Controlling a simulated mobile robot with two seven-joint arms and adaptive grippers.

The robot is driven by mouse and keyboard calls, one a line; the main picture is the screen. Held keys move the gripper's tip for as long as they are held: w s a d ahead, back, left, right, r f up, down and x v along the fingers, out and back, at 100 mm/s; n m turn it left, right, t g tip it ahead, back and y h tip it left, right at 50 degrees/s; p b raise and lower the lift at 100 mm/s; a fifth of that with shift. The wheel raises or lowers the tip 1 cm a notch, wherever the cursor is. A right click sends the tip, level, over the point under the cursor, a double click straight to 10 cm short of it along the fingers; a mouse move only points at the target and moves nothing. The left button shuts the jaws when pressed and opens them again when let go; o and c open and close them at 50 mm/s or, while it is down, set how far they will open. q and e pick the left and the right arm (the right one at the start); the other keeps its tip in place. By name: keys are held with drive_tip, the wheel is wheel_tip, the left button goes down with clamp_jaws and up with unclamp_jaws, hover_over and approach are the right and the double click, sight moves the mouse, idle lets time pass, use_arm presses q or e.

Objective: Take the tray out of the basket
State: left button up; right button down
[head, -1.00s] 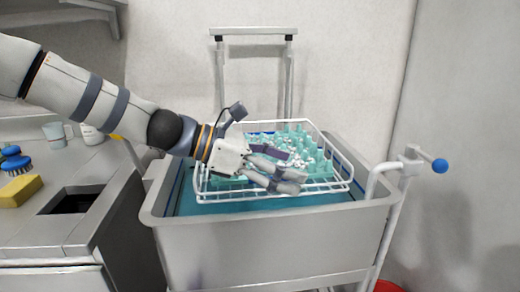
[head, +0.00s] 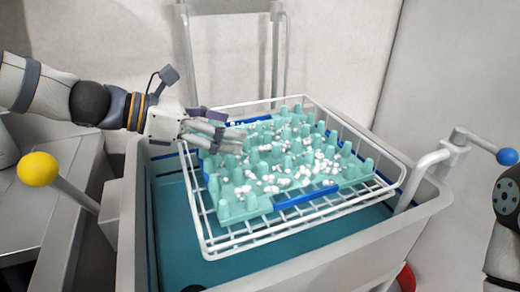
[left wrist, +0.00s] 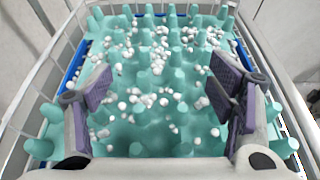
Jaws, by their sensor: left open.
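The teal egg tray (head: 240,200) with blue edge handles (head: 305,196) lies in the white wire basket (head: 398,172). White foam-like bits are scattered over its pegs. The basket sits over the teal water of the grey cart tub. My left gripper (head: 240,140) is above the left back part of the tray, with nothing between its fingers. The left wrist view shows its fingers (left wrist: 168,95) spread wide over the tray (left wrist: 145,130), with purple pads. Part of my right arm shows at the right edge of the head view; its fingers are out of frame.
The grey tub (head: 270,270) has a raised rim around the basket. A push handle with a blue knob (head: 507,157) is at right, and a yellow knob (head: 38,169) at left. A metal frame (head: 232,8) rises behind, near the wall.

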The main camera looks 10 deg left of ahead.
sight(271, 154)
use_arm(q)
drive_tip(key=x, duration=0.5)
drive_tip(key=f+b+x, duration=0.1)
drive_tip(key=x, duration=0.5)
drive_tip(key=shift+s+a+f, duration=0.15)
drive_tip(key=shift+s+a, duration=0.05)
drive_tip(key=shift+a, duration=0.05)
drive_tip(key=shift+w+d, duration=0.1)
drive_tip(key=shift+r, duration=0.25)
drive_tip(key=shift+c, duration=0.2)
use_arm(e)
drive_tip(key=shift+s+d+f+g, duration=0.1)
drive_tip(key=shift+s+f+g, duration=0.4)
drive_tip(key=shift+s+f, duration=0.55)
use_arm(q)
drive_tip(key=c, duration=1.3)
use_arm(e)
drive_tip(key=shift+r, duration=0.1)
